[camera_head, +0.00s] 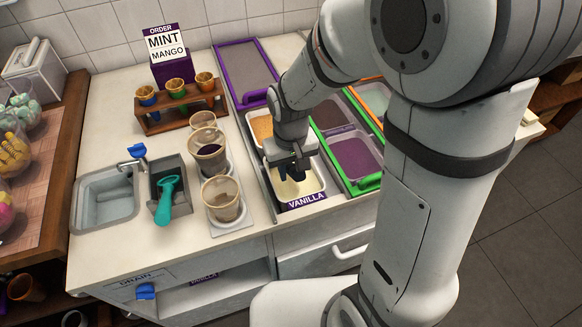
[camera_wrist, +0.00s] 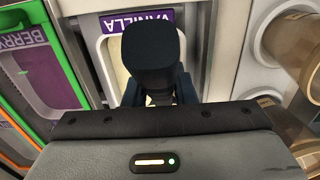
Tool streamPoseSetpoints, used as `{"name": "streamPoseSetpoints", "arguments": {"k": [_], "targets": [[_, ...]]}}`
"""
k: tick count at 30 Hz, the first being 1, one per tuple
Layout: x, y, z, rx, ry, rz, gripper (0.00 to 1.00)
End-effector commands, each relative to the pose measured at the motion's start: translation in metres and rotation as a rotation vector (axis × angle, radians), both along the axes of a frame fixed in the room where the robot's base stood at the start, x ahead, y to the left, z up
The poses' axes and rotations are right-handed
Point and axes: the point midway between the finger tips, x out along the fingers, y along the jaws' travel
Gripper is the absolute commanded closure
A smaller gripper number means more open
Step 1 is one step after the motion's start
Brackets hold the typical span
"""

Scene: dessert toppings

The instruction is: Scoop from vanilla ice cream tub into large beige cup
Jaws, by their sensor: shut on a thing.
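My gripper (camera_head: 292,160) is shut on a dark navy scoop, whose handle end (camera_wrist: 150,52) fills the middle of the wrist view. My gripper is over the vanilla tub (camera_head: 318,186), which holds pale cream ice cream; its purple VANILLA label (camera_wrist: 138,20) shows in the wrist view. The scoop's head is hidden, so I cannot tell how deep it is or what it holds. Left of the tub stand beige cups: a front one (camera_head: 221,200), one with dark contents (camera_head: 208,152) and one at the back (camera_head: 203,121). The front one looks large.
A grey well (camera_head: 160,205) with a teal scoop (camera_head: 167,196) and a sink (camera_head: 104,199) lie to the left. A cone rack (camera_head: 180,112) stands behind. A purple-filled tub (camera_head: 356,158) with green edging lies right of the vanilla. The cups stand close to my gripper.

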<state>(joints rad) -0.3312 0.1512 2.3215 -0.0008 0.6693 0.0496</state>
Motion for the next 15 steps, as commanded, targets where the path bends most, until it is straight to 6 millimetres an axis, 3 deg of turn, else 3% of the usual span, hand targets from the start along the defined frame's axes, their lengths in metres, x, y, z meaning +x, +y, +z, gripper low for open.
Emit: {"name": "streamPoseSetpoints", "arguments": {"k": [15], "targets": [[-0.010,-0.003,0.038,0.000,-0.001,0.000,1.00]]}}
